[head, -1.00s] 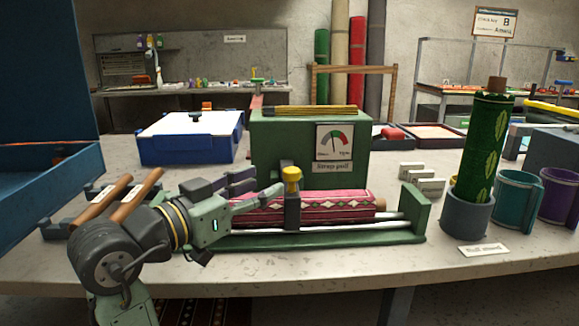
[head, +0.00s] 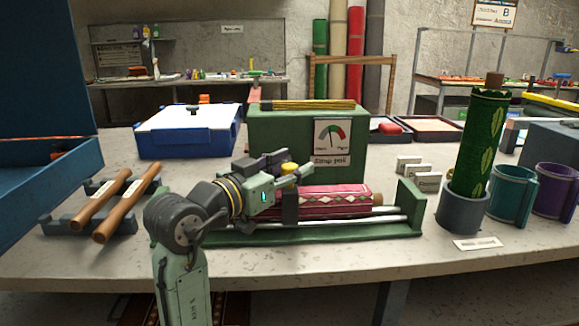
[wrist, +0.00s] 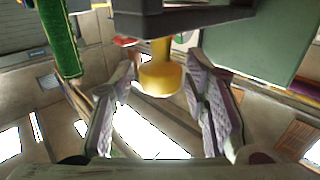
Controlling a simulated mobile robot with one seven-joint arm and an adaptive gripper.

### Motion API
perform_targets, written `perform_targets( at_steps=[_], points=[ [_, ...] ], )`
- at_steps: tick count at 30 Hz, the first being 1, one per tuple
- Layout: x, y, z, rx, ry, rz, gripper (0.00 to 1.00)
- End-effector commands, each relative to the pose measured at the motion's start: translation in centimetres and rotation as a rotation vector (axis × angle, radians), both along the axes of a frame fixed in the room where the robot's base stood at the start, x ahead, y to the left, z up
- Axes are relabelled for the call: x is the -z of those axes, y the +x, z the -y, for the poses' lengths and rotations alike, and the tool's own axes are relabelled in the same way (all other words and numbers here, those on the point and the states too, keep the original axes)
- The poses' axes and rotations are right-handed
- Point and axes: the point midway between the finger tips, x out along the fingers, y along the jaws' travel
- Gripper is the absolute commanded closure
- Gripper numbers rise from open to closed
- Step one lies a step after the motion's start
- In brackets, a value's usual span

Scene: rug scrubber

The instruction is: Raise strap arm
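The strap arm (head: 290,206) is a dark bar across the patterned red rug roll (head: 340,198), which lies on a green stand (head: 408,203) with metal rails. The arm's yellow knob (head: 290,168) is at its top, partly hidden behind my gripper (head: 283,164) in the head view. In the wrist view the yellow knob (wrist: 160,78) sits between the two padded fingers, hanging from a dark block (wrist: 180,18). The fingers are spread, with a visible gap on each side of the knob. My gripper is open and holds nothing.
A green box with a "Strap pull" dial (head: 332,138) stands close behind the roll. Two wooden-handled rods (head: 115,205) rest at the left. A green rug roll in a grey cup (head: 463,211) and mugs stand at the right.

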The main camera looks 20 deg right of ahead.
Motion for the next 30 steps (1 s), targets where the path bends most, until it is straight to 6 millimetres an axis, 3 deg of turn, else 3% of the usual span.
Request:
perform_targets(
  at_steps=[17,30],
  points=[
    [-0.01,-0.05,-0.01,0.001,0.000,0.000,0.99],
    [-0.04,-0.07,0.00,0.002,0.000,0.000,1.00]
  ],
)
